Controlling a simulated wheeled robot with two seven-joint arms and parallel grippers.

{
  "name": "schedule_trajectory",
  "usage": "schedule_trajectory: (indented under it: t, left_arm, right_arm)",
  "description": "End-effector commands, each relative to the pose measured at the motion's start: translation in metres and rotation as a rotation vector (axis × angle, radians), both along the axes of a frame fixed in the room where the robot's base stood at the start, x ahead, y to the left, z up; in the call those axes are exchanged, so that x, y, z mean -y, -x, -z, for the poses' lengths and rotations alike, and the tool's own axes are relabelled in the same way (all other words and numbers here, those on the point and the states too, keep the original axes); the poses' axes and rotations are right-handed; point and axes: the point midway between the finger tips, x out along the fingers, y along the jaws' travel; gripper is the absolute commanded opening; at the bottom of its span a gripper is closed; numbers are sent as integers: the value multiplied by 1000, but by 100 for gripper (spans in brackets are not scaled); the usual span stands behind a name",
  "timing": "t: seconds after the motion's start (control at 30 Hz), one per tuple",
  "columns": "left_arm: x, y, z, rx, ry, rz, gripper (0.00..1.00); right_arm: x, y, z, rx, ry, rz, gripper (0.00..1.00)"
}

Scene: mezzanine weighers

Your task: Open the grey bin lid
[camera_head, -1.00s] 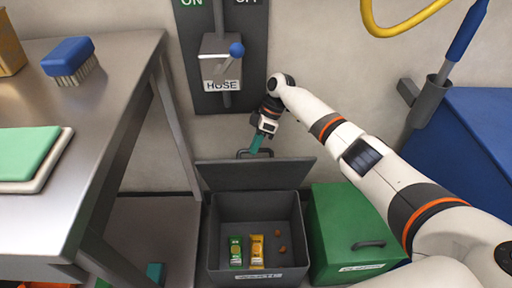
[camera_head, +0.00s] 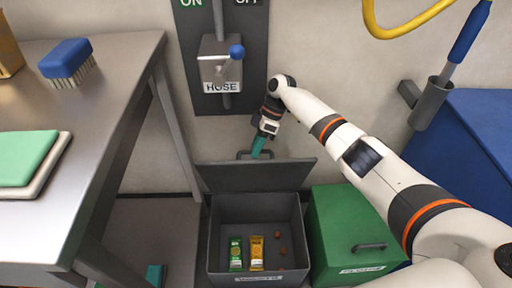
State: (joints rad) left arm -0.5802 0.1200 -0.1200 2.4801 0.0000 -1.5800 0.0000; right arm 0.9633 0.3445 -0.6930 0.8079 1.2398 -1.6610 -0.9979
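The grey bin (camera_head: 214,240) stands on the floor with its lid (camera_head: 256,177) raised, leaning back towards the wall. The lid's dark handle (camera_head: 243,153) shows at its upper edge. Inside the bin lie a green packet, a yellow packet (camera_head: 256,252) and a few small brown lumps. My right gripper (camera_head: 258,148) points down at the lid's upper edge, beside the handle. Its teal fingers show, but whether they are open or shut on the handle is too small to tell. My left gripper is out of view.
A green bin (camera_head: 335,215) with a shut lid stands right of the grey one, and a blue container (camera_head: 475,140) beyond it. A steel table (camera_head: 110,110) with a brush (camera_head: 67,60) is at left. A hose lever panel (camera_head: 222,60) is on the wall above.

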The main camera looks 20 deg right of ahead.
Motion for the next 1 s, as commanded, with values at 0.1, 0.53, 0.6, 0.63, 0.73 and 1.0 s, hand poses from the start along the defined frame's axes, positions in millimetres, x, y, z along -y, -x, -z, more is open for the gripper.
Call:
schedule_trajectory:
  t: [0.1,0.53,0.6,0.63,0.73,1.0]
  left_arm:
    - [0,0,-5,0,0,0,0]
    - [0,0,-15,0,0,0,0]
    - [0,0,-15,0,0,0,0]
    - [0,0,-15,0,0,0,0]
    - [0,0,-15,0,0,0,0]
    - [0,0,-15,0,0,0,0]
  right_arm:
    - [10,-5,-22,4,0,1,34]
    - [46,-20,-89,1,2,1,34]
    - [48,-20,-94,0,2,0,34]
    - [49,-21,-95,1,2,-1,34]
    - [50,-21,-97,0,2,-2,34]
    - [50,-21,-97,-1,2,-1,34]
